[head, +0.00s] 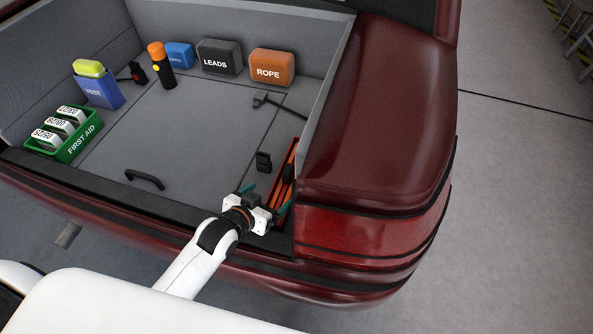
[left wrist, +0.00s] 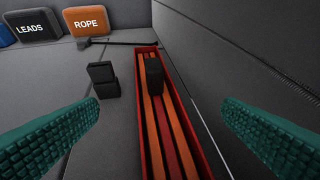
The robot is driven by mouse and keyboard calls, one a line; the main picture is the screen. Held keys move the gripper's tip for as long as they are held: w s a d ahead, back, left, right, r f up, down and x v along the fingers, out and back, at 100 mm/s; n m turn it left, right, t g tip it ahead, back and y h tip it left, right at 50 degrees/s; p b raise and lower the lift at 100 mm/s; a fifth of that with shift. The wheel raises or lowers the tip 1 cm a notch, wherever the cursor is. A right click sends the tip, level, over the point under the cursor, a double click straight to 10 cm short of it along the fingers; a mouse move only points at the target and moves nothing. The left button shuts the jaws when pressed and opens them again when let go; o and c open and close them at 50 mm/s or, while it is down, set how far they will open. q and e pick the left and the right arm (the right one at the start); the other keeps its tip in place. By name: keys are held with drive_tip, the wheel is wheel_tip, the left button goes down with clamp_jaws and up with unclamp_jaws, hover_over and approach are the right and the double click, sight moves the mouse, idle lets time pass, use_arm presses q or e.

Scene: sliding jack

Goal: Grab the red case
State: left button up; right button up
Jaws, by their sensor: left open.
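The red case (head: 283,180) is a long, narrow, open-topped box with orange and red strips inside. It lies along the right wall of the car's cargo area. It also shows in the left wrist view (left wrist: 196,137), with a black block (left wrist: 154,72) on its strips. My left gripper (head: 266,199) is at the near end of the case, over the cargo edge. Its teal fingers (left wrist: 160,137) are open and spread to either side of the case, with nothing between them that I can see gripped. My right gripper is not in view.
A small black block (head: 263,162) stands just left of the case. A black handle (head: 145,180) is on the floor. Orange ROPE (head: 272,68), dark LEADS (head: 219,57), blue VENT (head: 98,91) and green FIRST AID (head: 64,145) containers stand farther off. The middle floor is clear.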

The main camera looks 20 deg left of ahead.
sight(285, 179)
use_arm(q)
drive_tip(key=shift+x, duration=1.2)
drive_tip(key=x, duration=0.3)
drive_tip(key=shift+w+b, duration=0.25)
drive_tip(key=shift+b, duration=0.1)
drive_tip(key=shift+w+f, duration=0.35)
drive_tip(key=shift+w, duration=0.15)
drive_tip(key=x, duration=0.4)
drive_tip(key=shift+w+a+f+b, duration=0.2)
drive_tip(key=shift+w+f+b, duration=0.05)
drive_tip(key=shift+w+b, duration=0.1)
drive_tip(key=c, duration=1.1)
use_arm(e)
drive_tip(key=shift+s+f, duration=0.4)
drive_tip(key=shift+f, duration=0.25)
use_arm(q)
drive_tip(key=shift+r, duration=0.15)
drive_tip(key=shift+c, duration=0.7)
